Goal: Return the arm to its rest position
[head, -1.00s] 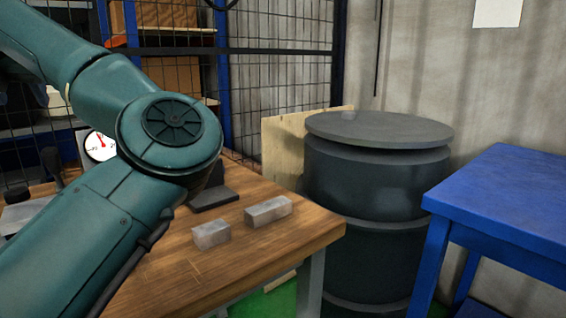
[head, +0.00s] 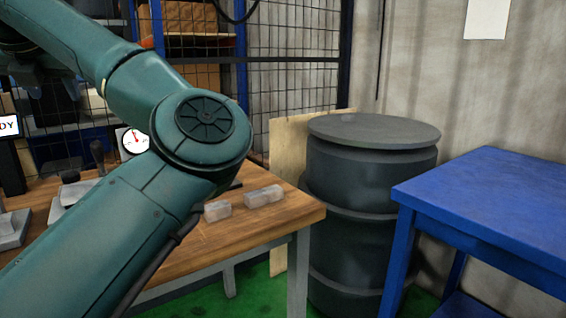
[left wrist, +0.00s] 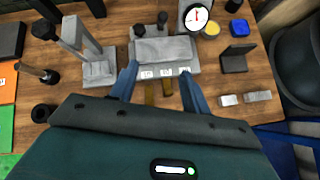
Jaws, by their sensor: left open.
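My left arm (head: 205,130) is teal and crosses the left of the head view, bent at a round joint over the wooden workbench (head: 262,232). Its gripper is out of sight there. In the left wrist view my left gripper (left wrist: 160,84) shows two blue-grey fingers spread apart with nothing held between them. They point toward a grey fixture with a labelled front (left wrist: 165,55) on the bench. My right gripper is in neither view.
Two grey blocks (head: 240,203) lie near the bench's right end. A dial gauge (head: 134,141) stands behind my arm. A dark drum (head: 365,180) stands right of the bench, and a blue table (head: 490,205) further right. Green floor shows below.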

